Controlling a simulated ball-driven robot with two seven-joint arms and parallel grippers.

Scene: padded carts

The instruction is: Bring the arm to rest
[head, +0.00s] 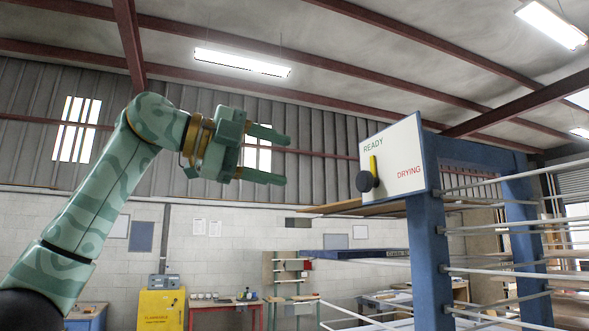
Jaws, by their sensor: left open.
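My left arm rises from the lower left in the head view, bent at its elbow near the top. My left gripper (277,156) is open and empty, its two fingers pointing right towards a white sign board. A clear gap lies between the fingertips and the board. The sign board (400,150) reads READY in green and DRYING in red. A dark round knob with a yellow pointer (373,165) sits on it, and the pointer stands upright, towards READY. My right gripper is not in view.
The board is fixed to a blue-framed rack (428,250) with pale rails (500,271) at the right. A yellow cabinet (161,309) and a red-legged workbench (224,302) stand farther back by the wall. The air around the left gripper is free.

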